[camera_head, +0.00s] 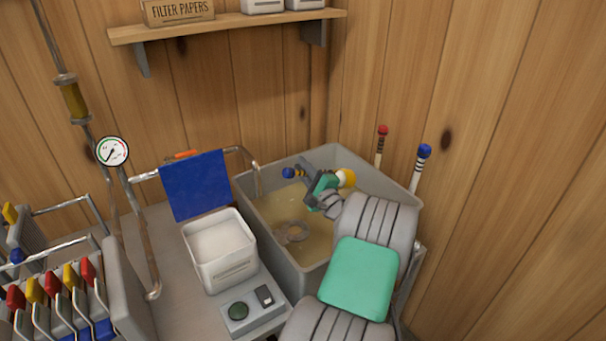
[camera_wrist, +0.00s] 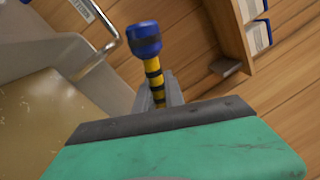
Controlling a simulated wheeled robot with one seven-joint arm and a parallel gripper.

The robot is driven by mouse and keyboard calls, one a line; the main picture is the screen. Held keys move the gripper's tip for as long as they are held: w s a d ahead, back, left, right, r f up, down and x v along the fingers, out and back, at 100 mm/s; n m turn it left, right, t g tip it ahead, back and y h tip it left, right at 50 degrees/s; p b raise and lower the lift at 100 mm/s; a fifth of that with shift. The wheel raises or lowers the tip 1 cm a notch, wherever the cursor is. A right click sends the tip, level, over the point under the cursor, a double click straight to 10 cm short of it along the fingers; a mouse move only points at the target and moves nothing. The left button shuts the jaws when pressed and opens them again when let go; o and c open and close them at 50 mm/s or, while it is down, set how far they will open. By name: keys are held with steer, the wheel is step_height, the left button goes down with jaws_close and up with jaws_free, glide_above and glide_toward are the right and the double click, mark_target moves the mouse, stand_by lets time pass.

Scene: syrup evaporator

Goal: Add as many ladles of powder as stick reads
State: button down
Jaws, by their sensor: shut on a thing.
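My gripper (camera_head: 305,180) is over the grey tub (camera_head: 285,262) of cloudy tan liquid. It is shut on a yellow stick with black bands and a blue knob (camera_head: 289,172). The blue knob (camera_wrist: 143,38) and banded shaft (camera_wrist: 155,82) show beyond the jaws in the wrist view. The stick's other end is hidden. White powder (camera_head: 222,242) fills a square white container (camera_head: 222,273) left of the tub. A round brownish thing (camera_head: 291,232) shows in the liquid; I cannot tell what it is. No ladle is clearly visible.
Sticks with a red knob (camera_head: 383,130) and a blue knob (camera_head: 424,151) stand at the tub's right wall. A blue cloth (camera_head: 195,185) hangs on a metal rail. A small grey box (camera_head: 252,310) sits in front. A shelf (camera_head: 230,24) is above.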

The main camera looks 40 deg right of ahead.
steer(key=f+n+b, duration=0.1)
steer(key=n+b, duration=0.1)
steer(key=f+n+y+b, duration=0.1)
steer(key=b, duration=0.2)
steer(key=shift+a+f+n+b, duration=0.3)
steer(key=shift+a+f+n, duration=0.1)
steer(key=shift+w, duration=0.1)
steer(key=shift+r, duration=0.15)
steer(key=s+d+r+m+g+h+p, duration=0.1)
steer(key=d+r+m+p, duration=0.4)
steer(key=m+p, duration=0.4)
steer(key=s+d+r+m+g+h+p, duration=0.1)
steer(key=d+r+m+p, duration=0.4)
steer(key=p, duration=1)
step_height(320, 180, up, 4)
steer(key=m, duration=0.4)
steer(key=shift+s+f+m+p, duration=0.25)
steer(key=shift+m+p, duration=0.1)
steer(key=shift+m, duration=0.05)
